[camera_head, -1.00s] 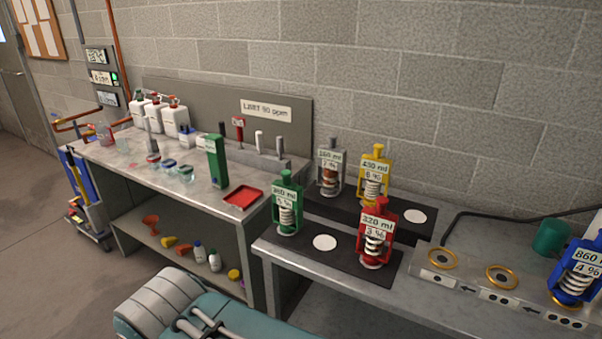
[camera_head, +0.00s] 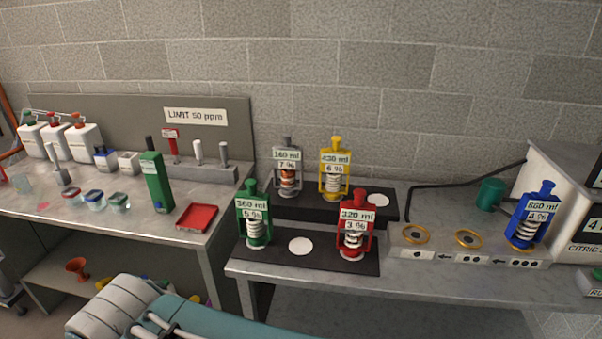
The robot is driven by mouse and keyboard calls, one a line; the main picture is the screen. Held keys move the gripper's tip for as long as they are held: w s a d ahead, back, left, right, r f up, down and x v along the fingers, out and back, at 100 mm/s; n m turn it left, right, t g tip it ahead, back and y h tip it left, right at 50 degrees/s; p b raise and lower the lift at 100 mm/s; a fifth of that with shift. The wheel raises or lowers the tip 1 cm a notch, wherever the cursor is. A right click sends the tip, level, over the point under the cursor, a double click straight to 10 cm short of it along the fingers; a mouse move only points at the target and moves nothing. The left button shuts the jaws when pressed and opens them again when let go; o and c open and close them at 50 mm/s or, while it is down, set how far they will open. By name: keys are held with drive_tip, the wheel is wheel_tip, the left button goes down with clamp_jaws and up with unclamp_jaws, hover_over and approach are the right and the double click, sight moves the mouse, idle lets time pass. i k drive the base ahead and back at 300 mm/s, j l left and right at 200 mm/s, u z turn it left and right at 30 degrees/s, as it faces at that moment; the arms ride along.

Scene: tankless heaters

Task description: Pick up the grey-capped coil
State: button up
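The grey-capped coil (camera_head: 288,182) stands upright on the black rear step, at its left end. It has a grey frame and cap, a tag reading 160 ml and 7 %, and a coppery-brown coil. The yellow-capped coil (camera_head: 335,173) stands to its right. The green-capped coil (camera_head: 254,215) and red-capped coil (camera_head: 355,227) stand in front on the lower black mat (camera_head: 315,257). The blue-capped coil (camera_head: 532,217) stands at the right on a panel with gold rings. My gripper is not in view; only part of my teal and grey body shows at the bottom.
White discs lie bare on the front mat (camera_head: 301,246) and rear step (camera_head: 378,200). A green cup (camera_head: 489,194) and a black hose (camera_head: 411,203) are to the right. A red tray (camera_head: 197,217) and green box (camera_head: 156,182) are on the left bench. A block wall stands behind.

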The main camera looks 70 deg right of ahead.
sight(287, 157)
drive_tip(key=i+z, duration=0.15)
drive_tip(key=z, duration=0.35)
drive_tip(key=i+z, duration=0.2)
drive_tip(key=z, duration=0.3)
drive_tip(key=i+z, duration=0.15)
drive_tip(key=z, duration=0.35)
